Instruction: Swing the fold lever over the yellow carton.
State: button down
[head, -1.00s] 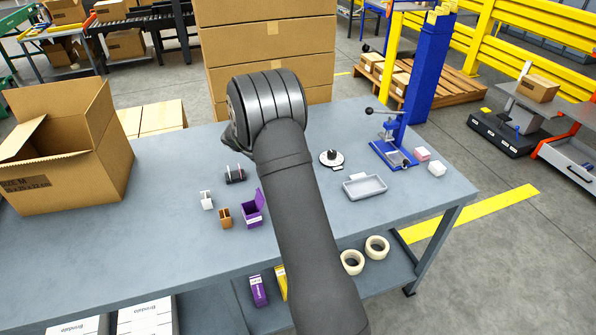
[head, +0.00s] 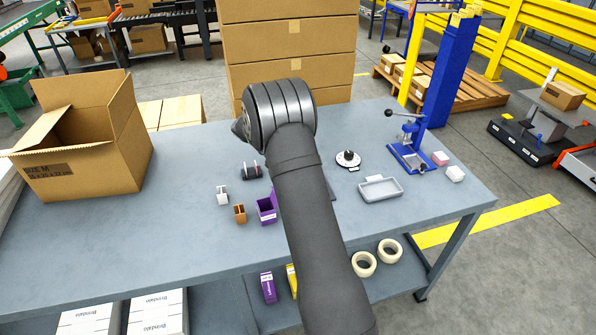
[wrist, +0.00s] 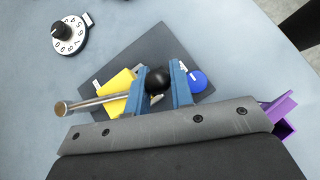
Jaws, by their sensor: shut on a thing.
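In the wrist view, my gripper (wrist: 157,84) has its two blue fingers closed on a black ball knob (wrist: 157,80), apparently the fold lever's. The lever's arm is hard to make out beneath it. The yellow carton (wrist: 115,84) lies just left of the fingers, partly covered by the left one and by a metal rod (wrist: 95,102) with a round tan end. A blue round piece (wrist: 198,80) shows right of the fingers. All sit over a dark square plate (wrist: 185,45). In the head view, my arm hides the gripper, knob and carton.
A purple box (head: 266,210) stands left of my arm and shows at the wrist view's right edge (wrist: 284,112). A dial (head: 348,159), grey tray (head: 381,189) and blue press (head: 408,150) stand to the right. A large open carton (head: 85,150) stands left. The front left tabletop is clear.

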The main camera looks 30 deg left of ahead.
jog(key=c, duration=1.3)
grip_release()
jog(key=shift+r, duration=0.1)
jog(key=v, duration=1.7)
jog(key=shift+a+r, duration=0.1)
jog(key=shift+a, duration=0.05)
jog(key=x, duration=1.1)
